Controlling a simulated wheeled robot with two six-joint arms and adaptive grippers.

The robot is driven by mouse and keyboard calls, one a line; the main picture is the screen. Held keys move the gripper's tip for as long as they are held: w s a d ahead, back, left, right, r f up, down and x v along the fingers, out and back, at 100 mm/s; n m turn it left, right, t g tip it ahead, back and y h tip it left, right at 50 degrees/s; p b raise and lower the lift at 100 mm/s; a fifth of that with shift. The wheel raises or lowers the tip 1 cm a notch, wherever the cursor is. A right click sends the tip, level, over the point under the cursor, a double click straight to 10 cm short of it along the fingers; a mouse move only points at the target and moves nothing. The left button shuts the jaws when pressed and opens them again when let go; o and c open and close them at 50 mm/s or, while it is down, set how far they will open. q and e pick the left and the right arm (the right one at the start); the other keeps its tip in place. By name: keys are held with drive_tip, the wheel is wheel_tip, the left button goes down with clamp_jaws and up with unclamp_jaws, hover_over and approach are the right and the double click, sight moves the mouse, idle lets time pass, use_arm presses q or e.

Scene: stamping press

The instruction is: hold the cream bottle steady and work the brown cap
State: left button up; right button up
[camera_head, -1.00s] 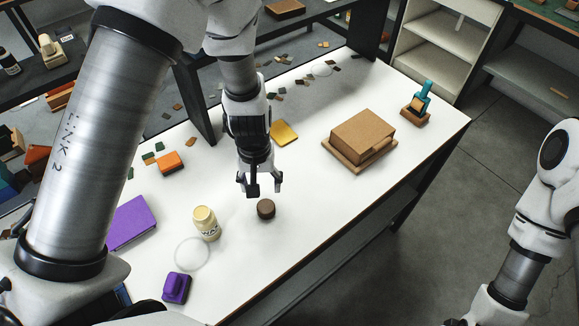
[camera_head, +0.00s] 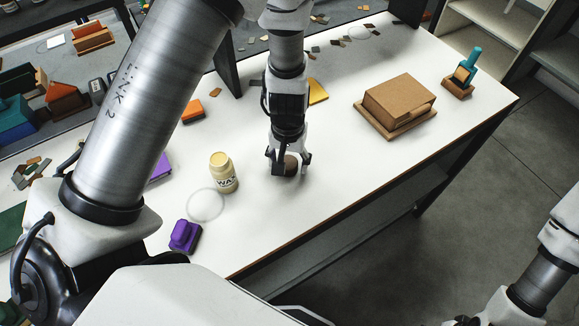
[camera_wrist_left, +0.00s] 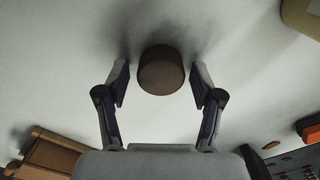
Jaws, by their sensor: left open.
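The cream bottle (camera_head: 223,174) stands upright and uncapped-looking on the white table, left of my left gripper in the head view; part of it shows at the top right of the left wrist view (camera_wrist_left: 302,14). The brown cap (camera_head: 291,166) sits on the table, partly hidden by the fingers in the head view. My left gripper (camera_head: 289,168) is open, with its fingers on either side of the cap. In the left wrist view the cap (camera_wrist_left: 160,70) lies between the spread fingertips, with gaps on both sides. My right gripper is not in view.
A purple stamp (camera_head: 185,236) and a clear ring outline (camera_head: 206,205) lie near the bottle. A cardboard-brown box (camera_head: 400,99) and a teal-handled stamp (camera_head: 464,75) stand at the right. The table between gripper and front edge (camera_head: 330,210) is clear.

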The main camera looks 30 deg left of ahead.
sight(288, 162)
use_arm(q)
drive_tip(key=c, duration=0.9)
wheel_tip(288, 162, up, 5)
drive_tip(key=p, duration=0.4)
drive_tip(key=shift+f, duration=0.25)
drive_tip(key=shift+f, duration=0.1)
